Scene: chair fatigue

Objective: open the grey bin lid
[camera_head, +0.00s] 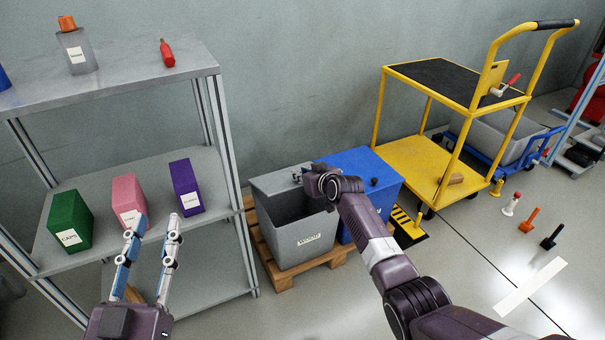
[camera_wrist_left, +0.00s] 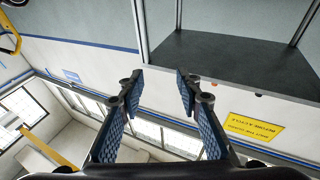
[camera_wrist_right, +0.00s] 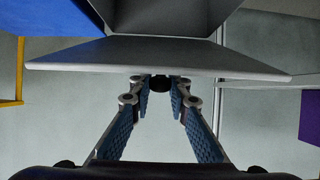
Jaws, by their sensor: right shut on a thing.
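The grey bin (camera_head: 308,236) stands on a wooden pallet, with a white label on its front, and I see into its interior. Its grey lid (camera_head: 274,184) is raised at the back of the bin. In the right wrist view the lid (camera_wrist_right: 100,56) is a pale panel crossing above the fingers, with a dark knob (camera_wrist_right: 160,83) on it. My right gripper (camera_wrist_right: 161,82) is shut on that knob; in the head view its fingers are mostly hidden behind my wrist. My left gripper (camera_head: 153,232) is open and empty in front of the shelf, its fingers apart in the left wrist view (camera_wrist_left: 158,77).
A blue bin (camera_head: 362,165) stands right beside the grey bin. A grey shelf (camera_head: 150,165) with green, pink and purple boxes is at the left. A yellow cart (camera_head: 418,165) stands to the right.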

